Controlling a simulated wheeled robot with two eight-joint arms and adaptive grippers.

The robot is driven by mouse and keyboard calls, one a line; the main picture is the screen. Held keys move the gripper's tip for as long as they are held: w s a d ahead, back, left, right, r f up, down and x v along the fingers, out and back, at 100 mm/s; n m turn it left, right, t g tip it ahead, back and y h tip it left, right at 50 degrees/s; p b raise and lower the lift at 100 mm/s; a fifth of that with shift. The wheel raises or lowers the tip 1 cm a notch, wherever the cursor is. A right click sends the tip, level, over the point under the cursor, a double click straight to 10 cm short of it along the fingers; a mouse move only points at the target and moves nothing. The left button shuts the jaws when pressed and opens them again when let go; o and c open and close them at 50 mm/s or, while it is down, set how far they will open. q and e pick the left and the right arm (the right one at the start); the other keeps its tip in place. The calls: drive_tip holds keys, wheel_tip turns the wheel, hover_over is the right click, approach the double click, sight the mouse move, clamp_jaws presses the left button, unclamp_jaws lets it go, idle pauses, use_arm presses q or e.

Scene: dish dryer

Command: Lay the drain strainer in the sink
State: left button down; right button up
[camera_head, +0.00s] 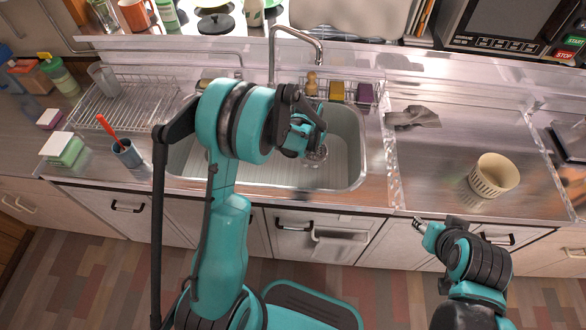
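The sink (352,172) is a steel basin in the middle of the counter. A small round metallic piece with holes (317,153) shows low in the basin, just beside the tip of my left gripper (308,136). It looks like a strainer or the drain itself; I cannot tell which, nor whether the gripper touches it. My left arm hides much of the sink, and the fingers are too small and overlapped to read. My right gripper (420,226) is low in front of the counter's front edge, apart from the sink; its finger opening is unclear.
A cream slotted cup (494,176) and a grey cloth (413,117) are on the right counter. A wire dish rack (125,107) and a blue cup with a red-handled tool (126,153) are at left. The faucet (296,36) and sponge caddy (350,94) stand behind the sink.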

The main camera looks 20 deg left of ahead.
use_arm(q)
wheel_tip(320, 180, down, 10)
drive_tip(key=b, duration=0.4)
drive_tip(key=shift+w+f, duration=0.1)
drive_tip(key=shift+f, duration=0.15)
drive_tip(key=shift+f, duration=0.2)
drive_tip(key=c, duration=1.5)
unclamp_jaws()
drive_tip(key=shift+o, duration=0.5)
drive_tip(key=shift+r, duration=0.15)
